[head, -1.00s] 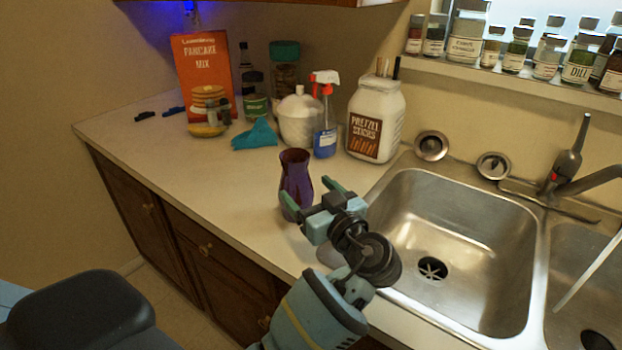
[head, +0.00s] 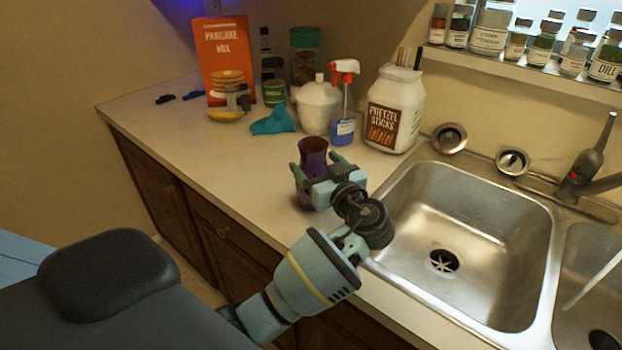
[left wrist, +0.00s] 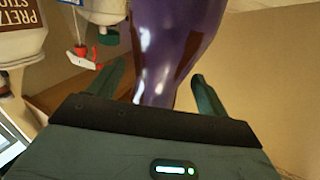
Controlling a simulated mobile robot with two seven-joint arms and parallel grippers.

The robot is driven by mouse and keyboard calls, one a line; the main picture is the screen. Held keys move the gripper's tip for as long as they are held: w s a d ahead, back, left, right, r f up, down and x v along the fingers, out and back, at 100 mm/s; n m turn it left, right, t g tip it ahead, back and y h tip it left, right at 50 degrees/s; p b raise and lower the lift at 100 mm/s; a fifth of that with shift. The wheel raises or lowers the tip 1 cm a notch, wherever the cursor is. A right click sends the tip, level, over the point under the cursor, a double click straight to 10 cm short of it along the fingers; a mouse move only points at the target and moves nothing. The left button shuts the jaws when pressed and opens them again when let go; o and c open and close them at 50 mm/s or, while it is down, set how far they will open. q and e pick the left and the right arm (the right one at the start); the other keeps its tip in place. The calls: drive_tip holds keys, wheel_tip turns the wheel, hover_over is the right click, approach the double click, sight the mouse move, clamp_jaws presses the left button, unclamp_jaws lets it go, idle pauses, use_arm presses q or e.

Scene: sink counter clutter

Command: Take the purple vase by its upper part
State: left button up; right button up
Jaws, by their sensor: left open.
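The purple vase (head: 313,157) stands upright on the counter near its front edge, left of the sink. My left gripper (head: 314,168) is at the vase, its green fingers open on either side of the upper part. The gripper body hides part of the vase's middle. In the left wrist view the glossy vase (left wrist: 172,50) fills the space between the two open fingers (left wrist: 155,88). I cannot tell whether either finger touches it. My right gripper is not in view.
Behind the vase stand a white lidded jar (head: 318,105), a spray bottle (head: 343,110) and a pretzel jar (head: 394,112). A teal cloth (head: 273,121) lies to the left. The sink (head: 455,225) is at right. The front-left counter is clear.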

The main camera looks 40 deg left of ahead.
sight(313, 150)
use_arm(q)
drive_tip(key=shift+x, duration=1.15)
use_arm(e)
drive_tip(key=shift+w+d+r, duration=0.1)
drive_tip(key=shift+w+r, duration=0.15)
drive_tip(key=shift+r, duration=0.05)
use_arm(q)
drive_tip(key=shift+c, duration=0.8)
drive_tip(key=c, duration=1.4)
drive_tip(key=shift+c, duration=0.6)
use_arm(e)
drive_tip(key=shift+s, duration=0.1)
use_arm(q)
drive_tip(key=shift+r, duration=0.1)
